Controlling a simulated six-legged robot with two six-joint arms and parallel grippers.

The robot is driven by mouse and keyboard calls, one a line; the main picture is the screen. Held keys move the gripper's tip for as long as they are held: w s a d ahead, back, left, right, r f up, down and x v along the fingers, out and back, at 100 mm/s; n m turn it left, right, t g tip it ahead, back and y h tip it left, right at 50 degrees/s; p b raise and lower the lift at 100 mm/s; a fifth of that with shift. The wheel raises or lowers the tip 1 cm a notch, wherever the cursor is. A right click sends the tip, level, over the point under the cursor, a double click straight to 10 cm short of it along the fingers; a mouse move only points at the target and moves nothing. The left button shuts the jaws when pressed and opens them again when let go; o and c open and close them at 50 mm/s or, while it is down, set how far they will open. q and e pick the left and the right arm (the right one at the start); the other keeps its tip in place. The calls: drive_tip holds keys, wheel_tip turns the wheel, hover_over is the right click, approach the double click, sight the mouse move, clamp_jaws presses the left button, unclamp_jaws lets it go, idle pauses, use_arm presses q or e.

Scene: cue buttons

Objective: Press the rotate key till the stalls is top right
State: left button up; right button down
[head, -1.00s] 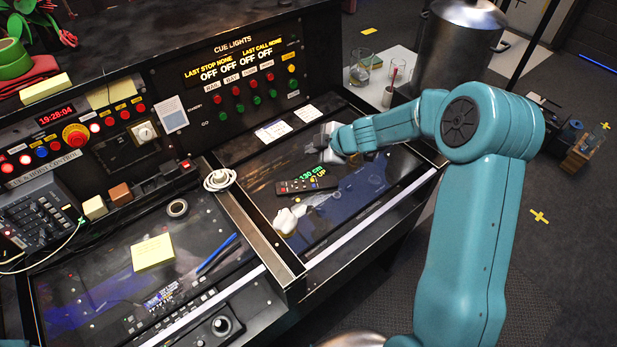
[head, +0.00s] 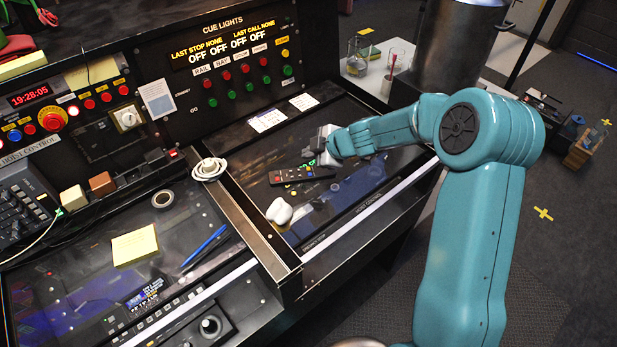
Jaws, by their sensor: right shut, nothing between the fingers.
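My right gripper (head: 317,150) is shut and empty. It is over the right-hand desk panel, just behind the black remote (head: 290,176) with its small coloured buttons. I cannot tell whether the fingertips touch anything. A dark glossy surface with blue patches (head: 362,182) lies around and in front of the remote. I cannot make out a key marked rotate or any label reading stalls. Small green marks show beside the gripper, too covered to read. My left gripper is not in view.
A white earbud-like case (head: 279,211) lies in front of the remote. Tape (head: 163,199), a yellow note pad (head: 135,245) and a blue pen (head: 204,245) lie on the left panel. The cue lights panel (head: 235,60) rises behind.

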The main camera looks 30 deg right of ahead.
sight(311, 171)
wheel_tip(311, 171, down, 2)
drive_tip(key=shift+f+b, duration=0.2)
drive_tip(key=shift+b, duration=0.25)
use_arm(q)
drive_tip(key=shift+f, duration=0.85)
use_arm(e)
drive_tip(key=shift+r, duration=0.1)
idle(0.7)
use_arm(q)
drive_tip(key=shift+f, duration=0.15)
use_arm(e)
drive_tip(key=shift+f, duration=0.45)
use_arm(q)
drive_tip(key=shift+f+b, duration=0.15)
drive_tip(key=shift+b, duration=0.15)
use_arm(e)
drive_tip(key=shift+f, duration=0.25)
drive_tip(key=shift+r, duration=0.1)
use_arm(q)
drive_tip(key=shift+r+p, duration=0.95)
use_arm(e)
drive_tip(key=shift+r, duration=0.65)
